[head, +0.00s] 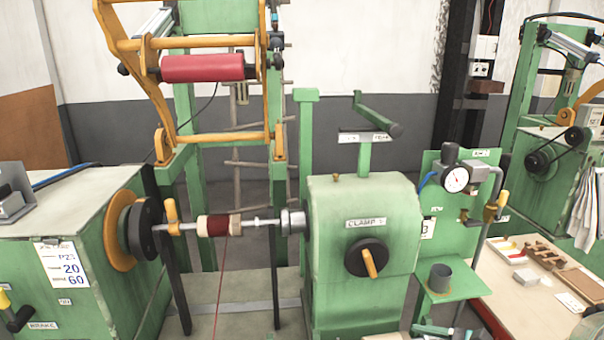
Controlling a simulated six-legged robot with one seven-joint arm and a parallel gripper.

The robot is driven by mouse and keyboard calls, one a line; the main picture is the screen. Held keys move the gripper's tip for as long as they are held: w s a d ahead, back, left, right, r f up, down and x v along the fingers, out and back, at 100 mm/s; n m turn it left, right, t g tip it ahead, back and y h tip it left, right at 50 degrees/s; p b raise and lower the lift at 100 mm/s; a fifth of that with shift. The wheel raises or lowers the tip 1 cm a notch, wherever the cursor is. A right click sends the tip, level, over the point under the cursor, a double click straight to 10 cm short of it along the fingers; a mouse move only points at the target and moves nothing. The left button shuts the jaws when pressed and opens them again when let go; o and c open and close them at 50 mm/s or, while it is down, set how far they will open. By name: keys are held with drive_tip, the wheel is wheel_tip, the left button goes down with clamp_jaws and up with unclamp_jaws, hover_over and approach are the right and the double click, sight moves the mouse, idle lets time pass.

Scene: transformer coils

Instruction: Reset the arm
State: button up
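My gripper and arm do not show clearly in the head view, so I cannot see the arm's pose or what the gripper holds. A green winding machine fills the middle, with a housing labelled CLAMP (345,270) that carries a black dial with an orange handle (369,262). A coil wound with dark red wire (217,226) sits on the horizontal metal shaft (262,222). A red wire hangs down from the coil.
A green cabinet (60,260) stands at left with an orange and black disc (130,231). A red roller (203,68) hangs in an orange frame above. A gauge (456,178) is at right, above a workbench (508,290) bearing small parts. Another green machine stands far right.

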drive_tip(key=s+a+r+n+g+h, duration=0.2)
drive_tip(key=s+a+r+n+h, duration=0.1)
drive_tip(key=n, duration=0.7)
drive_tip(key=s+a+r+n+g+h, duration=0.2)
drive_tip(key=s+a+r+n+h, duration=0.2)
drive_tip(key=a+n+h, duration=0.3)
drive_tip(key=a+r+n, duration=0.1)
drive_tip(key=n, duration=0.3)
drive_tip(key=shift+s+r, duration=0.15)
